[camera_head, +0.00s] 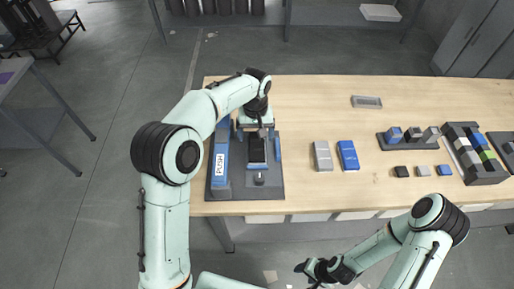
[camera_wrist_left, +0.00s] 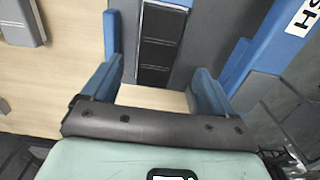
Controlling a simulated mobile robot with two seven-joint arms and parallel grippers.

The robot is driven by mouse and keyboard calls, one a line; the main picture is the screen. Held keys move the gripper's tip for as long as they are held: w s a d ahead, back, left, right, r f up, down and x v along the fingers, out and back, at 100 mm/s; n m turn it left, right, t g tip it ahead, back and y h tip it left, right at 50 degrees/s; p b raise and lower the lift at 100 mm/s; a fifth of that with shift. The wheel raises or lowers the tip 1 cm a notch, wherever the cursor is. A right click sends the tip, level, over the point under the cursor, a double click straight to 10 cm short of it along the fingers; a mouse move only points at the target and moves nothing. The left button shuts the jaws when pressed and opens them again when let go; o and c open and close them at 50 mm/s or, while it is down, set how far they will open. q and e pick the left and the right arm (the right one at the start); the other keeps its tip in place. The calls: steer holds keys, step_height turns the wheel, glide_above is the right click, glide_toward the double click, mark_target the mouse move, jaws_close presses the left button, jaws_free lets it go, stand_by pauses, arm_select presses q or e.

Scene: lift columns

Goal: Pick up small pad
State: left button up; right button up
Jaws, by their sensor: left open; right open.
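No piece is marked as the small pad, so I cannot tell which one it is. A black ribbed piece (camera_head: 256,149) sits in a grey fixture (camera_head: 270,189) at the table's left end. It also shows in the left wrist view (camera_wrist_left: 158,45), beyond my fingertips. Small flat black (camera_head: 401,171), grey (camera_head: 423,171) and blue (camera_head: 444,171) pieces lie at the right. My left gripper (camera_head: 262,131) is above the fixture; the left wrist view (camera_wrist_left: 158,78) shows its blue fingers apart with nothing between them. My right gripper (camera_head: 308,270) is open, low in front of the table.
A grey block (camera_head: 322,156) and a blue block (camera_head: 348,155) lie mid-table. A holder with several blocks (camera_head: 384,143) and a dark bin (camera_head: 487,175) stand right. The table's back middle is mostly clear.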

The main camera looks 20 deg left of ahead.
arm_select(q)
steer(key=f, duration=0.5)
steer(key=shift+d+f, duration=0.1)
steer(key=shift+d, duration=0.1)
arm_select(e)
steer(key=shift+s+f, duration=0.1)
arm_select(q)
steer(key=c, duration=1.4)
steer(key=shift+o, duration=0.2)
steer(key=shift+w, duration=0.1)
steer(key=shift+w+r, duration=0.1)
steer(key=shift+r, duration=0.6)
step_height(320, 180, up, 13)
steer(key=p, duration=0.2)
step_height(320, 180, up, 13)
glide_above(257, 144)
steer(key=shift+s+f+b, duration=0.15)
steer(key=shift+s+b, duration=0.05)
steer(key=shift+b, duration=0.1)
arm_select(e)
steer(key=shift+w+r, duration=1.05)
steer(key=shift+w, duration=0.2)
